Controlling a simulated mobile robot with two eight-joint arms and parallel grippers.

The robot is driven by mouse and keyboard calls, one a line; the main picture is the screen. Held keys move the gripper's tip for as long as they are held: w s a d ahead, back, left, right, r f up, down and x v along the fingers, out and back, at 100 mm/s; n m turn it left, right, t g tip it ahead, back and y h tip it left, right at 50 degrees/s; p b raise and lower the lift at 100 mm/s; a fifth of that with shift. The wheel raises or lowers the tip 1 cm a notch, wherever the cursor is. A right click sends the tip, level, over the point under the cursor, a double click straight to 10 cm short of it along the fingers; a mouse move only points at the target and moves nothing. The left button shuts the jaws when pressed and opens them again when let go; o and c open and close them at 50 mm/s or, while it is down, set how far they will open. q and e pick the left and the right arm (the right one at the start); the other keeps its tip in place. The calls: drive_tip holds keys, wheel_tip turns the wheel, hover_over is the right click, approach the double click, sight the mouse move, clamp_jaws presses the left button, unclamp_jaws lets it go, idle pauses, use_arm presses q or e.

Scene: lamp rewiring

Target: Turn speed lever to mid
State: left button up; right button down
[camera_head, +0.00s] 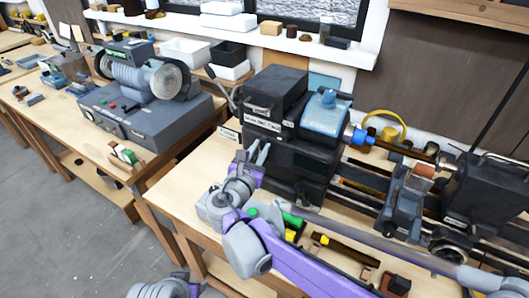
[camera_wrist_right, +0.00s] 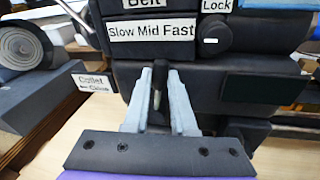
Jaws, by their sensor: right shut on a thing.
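The lathe headstock (camera_head: 310,160) is a dark block on the wooden bench. Its "Slow Mid Fast" label (camera_wrist_right: 152,31) is on the front in the right wrist view. The speed lever (camera_wrist_right: 157,99) is a thin dark bar, seen roughly below the word Mid; its pivot is hard to make out. My right gripper (camera_wrist_right: 160,80) is shut on the lever, with a pale finger on each side. It also shows in the head view (camera_head: 258,153), at the headstock's left front. My left gripper's fingers are not in view.
A "Collet Close" sign (camera_wrist_right: 93,83) stands left of the gripper. A "Lock" knob (camera_wrist_right: 210,37) is at upper right. A green-handled tool (camera_head: 291,219) lies on the bench near my right arm. A grey grinder-like machine (camera_head: 145,100) is on the left bench.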

drive_tip(key=shift+w+a+r+n, duration=0.1)
drive_tip(key=shift+w+a+n, duration=0.2)
drive_tip(key=shift+a+n, duration=0.4)
drive_tip(key=shift+d, duration=0.1)
drive_tip(key=c, duration=0.7)
unclamp_jaws()
drive_tip(key=shift+c, duration=0.2)
drive_tip(key=b+v, duration=0.1)
drive_tip(key=v, duration=0.9)
drive_tip(key=shift+s+r, duration=0.25)
drive_tip(key=shift+s, duration=0.1)
drive_tip(key=shift+f, duration=0.1)
